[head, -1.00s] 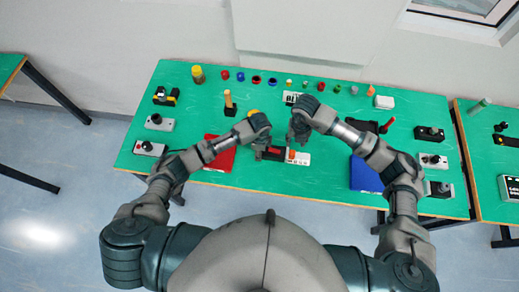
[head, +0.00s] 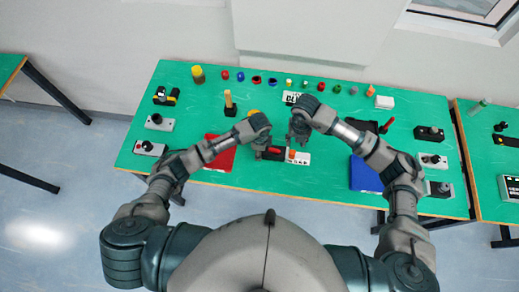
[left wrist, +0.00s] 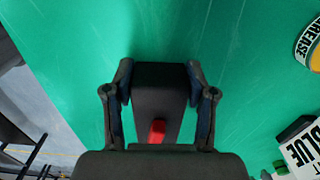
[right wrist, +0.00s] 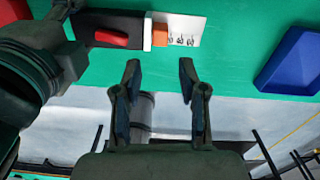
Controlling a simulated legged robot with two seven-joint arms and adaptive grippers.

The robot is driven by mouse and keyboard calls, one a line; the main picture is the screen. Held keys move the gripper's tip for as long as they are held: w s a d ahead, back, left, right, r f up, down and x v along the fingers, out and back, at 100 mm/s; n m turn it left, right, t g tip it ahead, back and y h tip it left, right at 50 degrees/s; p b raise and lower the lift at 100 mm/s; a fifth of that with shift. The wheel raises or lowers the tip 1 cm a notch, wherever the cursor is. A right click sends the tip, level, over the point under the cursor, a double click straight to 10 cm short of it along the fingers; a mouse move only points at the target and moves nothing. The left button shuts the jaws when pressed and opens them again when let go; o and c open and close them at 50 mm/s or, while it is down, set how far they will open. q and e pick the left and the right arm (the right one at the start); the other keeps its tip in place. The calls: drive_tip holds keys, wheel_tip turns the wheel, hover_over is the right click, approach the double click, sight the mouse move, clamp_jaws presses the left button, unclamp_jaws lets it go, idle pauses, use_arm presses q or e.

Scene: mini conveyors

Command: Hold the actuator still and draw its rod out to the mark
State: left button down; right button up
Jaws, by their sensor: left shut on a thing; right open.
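The actuator (head: 274,155) lies flat on the green table, with a black body and a red part on top. In the right wrist view its black body (right wrist: 100,22) has an orange block (right wrist: 160,33) at its right end, over a white plate (right wrist: 186,37) with small black marks. My left gripper (left wrist: 160,85) is shut on the black body, one finger on each side, with the red part (left wrist: 157,130) between them. My right gripper (right wrist: 160,76) is open and empty. In that view its fingers are apart from the orange block, which lies beyond them.
A red tray (head: 219,154) lies left of the actuator and a blue tray (head: 365,175) right of it. Small coloured caps and jars line the back of the table. Black-and-grey switch units (head: 433,161) stand along both sides. The table around the actuator is mostly clear.

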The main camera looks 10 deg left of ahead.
drive_tip(key=shift+o, duration=1)
drive_tip(key=shift+f, duration=0.1)
drive_tip(key=shift+s+d+f+n+g+y, duration=0.1)
drive_tip(key=shift+s+f+n+g+y, duration=0.35)
drive_tip(key=shift+n, duration=0.45)
drive_tip(key=f+n+g+y, duration=0.2)
drive_tip(key=n+y, duration=0.1)
drive_tip(key=n+t+y, duration=0.3)
drive_tip(key=n+y, duration=0.7)
drive_tip(key=n, duration=0.2)
approach(294, 153)
drive_tip(key=shift+h, duration=0.25)
drive_tip(key=x, duration=0.9)
drive_tip(key=shift+w+a+r, duration=0.1)
drive_tip(key=shift+a, duration=0.2)
drive_tip(key=shift+d, duration=0.1)
clamp_jaws()
